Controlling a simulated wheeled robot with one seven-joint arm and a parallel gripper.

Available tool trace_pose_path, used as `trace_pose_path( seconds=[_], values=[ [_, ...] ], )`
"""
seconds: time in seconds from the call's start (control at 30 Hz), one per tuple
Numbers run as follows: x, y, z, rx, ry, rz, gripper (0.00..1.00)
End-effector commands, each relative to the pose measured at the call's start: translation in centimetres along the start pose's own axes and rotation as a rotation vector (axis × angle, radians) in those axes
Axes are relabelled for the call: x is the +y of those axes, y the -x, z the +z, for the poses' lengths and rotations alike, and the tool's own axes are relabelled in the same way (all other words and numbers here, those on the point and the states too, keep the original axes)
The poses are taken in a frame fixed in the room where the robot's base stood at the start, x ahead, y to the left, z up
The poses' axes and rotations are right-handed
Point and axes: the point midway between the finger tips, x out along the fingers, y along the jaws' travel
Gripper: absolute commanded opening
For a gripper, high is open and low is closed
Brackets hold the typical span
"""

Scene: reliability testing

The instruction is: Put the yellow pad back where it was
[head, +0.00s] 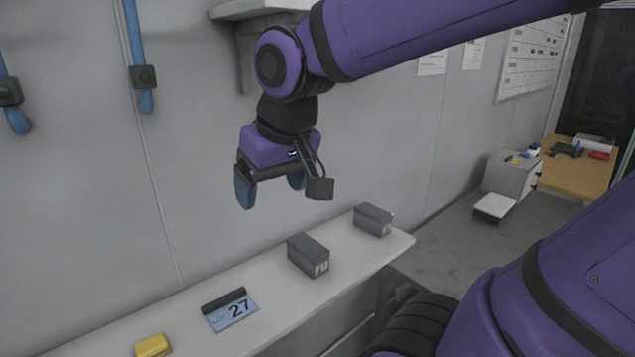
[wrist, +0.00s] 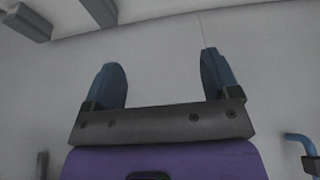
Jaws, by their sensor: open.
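The yellow pad (head: 153,345) lies on the white shelf (head: 281,302) at the bottom left of the head view, partly cut by the frame's lower edge. My gripper (head: 270,188) is above the shelf, up and to the right of the pad, well apart from it. Its two blue fingers are spread and empty, pointing down. In the wrist view my gripper (wrist: 163,80) also shows open fingers with only grey wall between them. The pad is not in the wrist view.
A blue card marked 27 (head: 234,314) with a dark bar lies right of the pad. Two grey blocks, one nearer (head: 308,255) and one farther (head: 373,219), stand further right on the shelf. Blue pipes (head: 139,60) are on the wall. A wooden table (head: 570,172) stands at the back right.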

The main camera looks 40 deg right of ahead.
Motion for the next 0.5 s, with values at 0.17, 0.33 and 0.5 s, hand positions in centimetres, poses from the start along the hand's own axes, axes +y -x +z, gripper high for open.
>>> trace_pose_path(
  seconds=[0.17,0.33,0.5],
  values=[
    [2.4,2.2,3.2,0.067,0.004,0.003,0.82],
    [3.3,3.0,4.8,0.098,0.012,0.005,0.82],
    [3.5,3.1,5.1,0.103,0.014,0.005,0.82]
  ],
)
